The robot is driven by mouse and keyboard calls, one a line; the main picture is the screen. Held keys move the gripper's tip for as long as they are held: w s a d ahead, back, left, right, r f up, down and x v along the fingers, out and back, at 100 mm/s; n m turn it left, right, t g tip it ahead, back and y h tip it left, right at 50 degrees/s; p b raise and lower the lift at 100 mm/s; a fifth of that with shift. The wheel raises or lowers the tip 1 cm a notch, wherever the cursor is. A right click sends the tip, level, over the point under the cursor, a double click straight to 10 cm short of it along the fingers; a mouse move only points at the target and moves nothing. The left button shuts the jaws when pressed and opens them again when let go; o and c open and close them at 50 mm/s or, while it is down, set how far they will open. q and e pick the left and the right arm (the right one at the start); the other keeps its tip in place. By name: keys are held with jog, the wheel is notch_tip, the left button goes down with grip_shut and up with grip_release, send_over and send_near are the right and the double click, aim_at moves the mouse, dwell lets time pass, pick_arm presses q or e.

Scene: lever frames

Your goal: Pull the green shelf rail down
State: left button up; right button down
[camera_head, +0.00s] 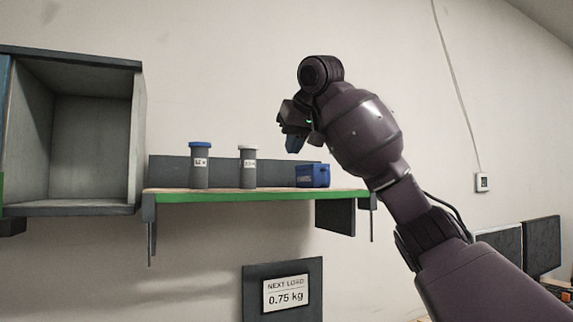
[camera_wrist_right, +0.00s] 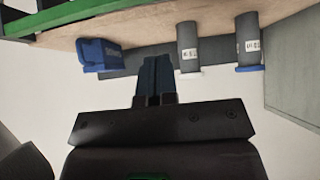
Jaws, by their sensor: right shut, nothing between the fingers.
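The green shelf rail (camera_head: 255,196) runs along the front edge of a wall shelf with a wooden top. It also shows in the right wrist view (camera_wrist_right: 85,12), at the upper left. My right gripper (camera_head: 294,146) is above the shelf, over the blue box, and does not touch the rail. Its blue fingers (camera_wrist_right: 154,76) are shut with nothing between them. My left gripper is in neither view.
Two grey canisters, one with a blue lid (camera_head: 200,166) and one with a white lid (camera_head: 248,168), and a blue box (camera_head: 312,176) stand on the shelf. An open grey cabinet (camera_head: 137,140) is at left. A "NEXT LOAD 0.75 kg" sign (camera_head: 286,292) hangs below.

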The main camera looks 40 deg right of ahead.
jog(key=shift+v, duration=1.75)
jog(key=shift+a, duration=0.15)
